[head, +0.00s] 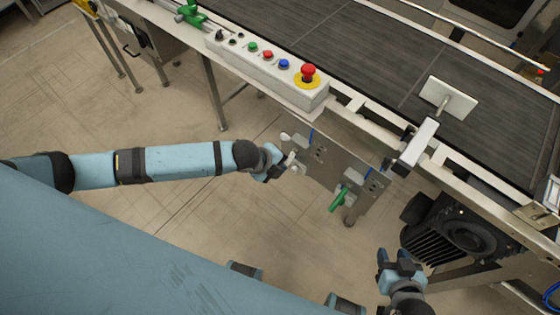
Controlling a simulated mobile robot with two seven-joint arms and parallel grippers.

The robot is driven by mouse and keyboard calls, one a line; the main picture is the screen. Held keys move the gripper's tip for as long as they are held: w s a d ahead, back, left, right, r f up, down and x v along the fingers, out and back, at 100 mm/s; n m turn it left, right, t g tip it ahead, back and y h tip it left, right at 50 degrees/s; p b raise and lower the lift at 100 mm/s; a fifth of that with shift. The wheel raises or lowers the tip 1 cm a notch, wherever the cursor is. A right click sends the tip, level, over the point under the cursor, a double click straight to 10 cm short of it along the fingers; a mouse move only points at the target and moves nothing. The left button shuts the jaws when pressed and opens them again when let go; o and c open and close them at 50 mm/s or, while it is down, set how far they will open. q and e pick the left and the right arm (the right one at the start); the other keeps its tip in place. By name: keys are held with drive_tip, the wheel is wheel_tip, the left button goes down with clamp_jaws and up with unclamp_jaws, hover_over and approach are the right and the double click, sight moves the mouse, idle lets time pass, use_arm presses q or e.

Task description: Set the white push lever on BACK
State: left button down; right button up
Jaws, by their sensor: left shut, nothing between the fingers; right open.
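A white lever (291,160) shows on the left part of the grey panel (326,158) below the conveyor's near edge. A rounded white knob (285,137) sits just above it; I cannot tell whether the two are one part. My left gripper (277,164) is shut and empty, right beside the white lever, and partly hides it. I cannot tell whether they touch. The lever's setting and any BACK label cannot be read. My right gripper (395,256) is open and empty, low at the right, well apart from the panel.
A green handle (339,200) hangs on the panel's right part. Above is a control box (262,73) with coloured buttons and a red emergency stop (307,74). A black motor (447,236) stands near my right gripper. The floor (200,200) around my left arm is clear.

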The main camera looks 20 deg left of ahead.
use_arm(q)
drive_tip(key=shift+f, duration=0.3)
drive_tip(key=shift+r, duration=0.1)
idle(0.4)
drive_tip(key=shift+s+r+p, duration=0.1)
drive_tip(key=shift+r+p, duration=0.15)
drive_tip(key=shift+p, duration=0.25)
drive_tip(key=s+d+p+v, duration=0.1)
drive_tip(key=p+v, duration=0.2)
drive_tip(key=v, duration=1)
